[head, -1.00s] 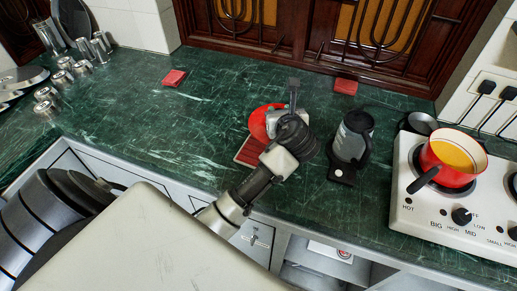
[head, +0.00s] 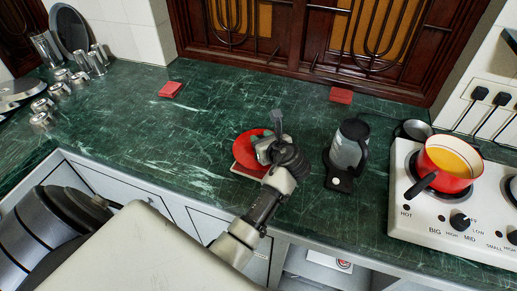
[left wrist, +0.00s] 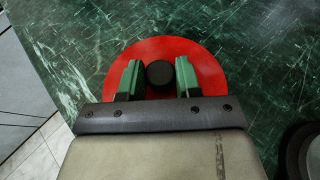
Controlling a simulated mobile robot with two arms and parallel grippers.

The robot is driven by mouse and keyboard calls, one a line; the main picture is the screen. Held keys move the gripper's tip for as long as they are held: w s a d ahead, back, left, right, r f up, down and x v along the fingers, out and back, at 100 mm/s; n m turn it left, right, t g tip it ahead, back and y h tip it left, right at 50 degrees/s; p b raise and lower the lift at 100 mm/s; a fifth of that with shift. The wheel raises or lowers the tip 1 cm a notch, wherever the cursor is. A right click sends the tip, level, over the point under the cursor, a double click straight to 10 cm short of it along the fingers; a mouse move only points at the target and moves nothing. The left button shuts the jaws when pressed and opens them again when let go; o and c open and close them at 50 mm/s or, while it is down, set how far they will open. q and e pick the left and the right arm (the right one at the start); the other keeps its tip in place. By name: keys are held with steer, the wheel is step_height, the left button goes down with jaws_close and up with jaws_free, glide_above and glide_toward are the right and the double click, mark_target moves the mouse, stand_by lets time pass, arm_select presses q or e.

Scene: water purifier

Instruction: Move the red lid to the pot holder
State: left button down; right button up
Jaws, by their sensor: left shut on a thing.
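The red lid (head: 246,145) is a round disc with a black knob that shows in the left wrist view (left wrist: 160,74). My left gripper (head: 268,142) is shut on the lid by this knob, with a green-padded finger on each side of it. The lid overlaps a square red pot holder (head: 243,171) on the green counter. Only the front part of this holder shows; the lid and my arm hide the rest. I cannot tell whether the lid touches it. My right gripper is not in view.
More red squares lie at the back left (head: 170,89) and back right (head: 341,95). A kettle (head: 348,148) stands right of the lid. A red pot (head: 447,163) sits on the stove (head: 430,219). Metal cups (head: 60,88) stand at left. The counter left of the lid is clear.

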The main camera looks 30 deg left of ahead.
arm_select(q)
steer(key=shift+s+a+f, duration=0.35)
steer(key=shift+f, duration=0.1)
step_height(320, 180, down, 4)
steer(key=shift+r, duration=0.1)
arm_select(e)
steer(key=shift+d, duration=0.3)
arm_select(q)
steer(key=c, duration=0.8)
jaws_free()
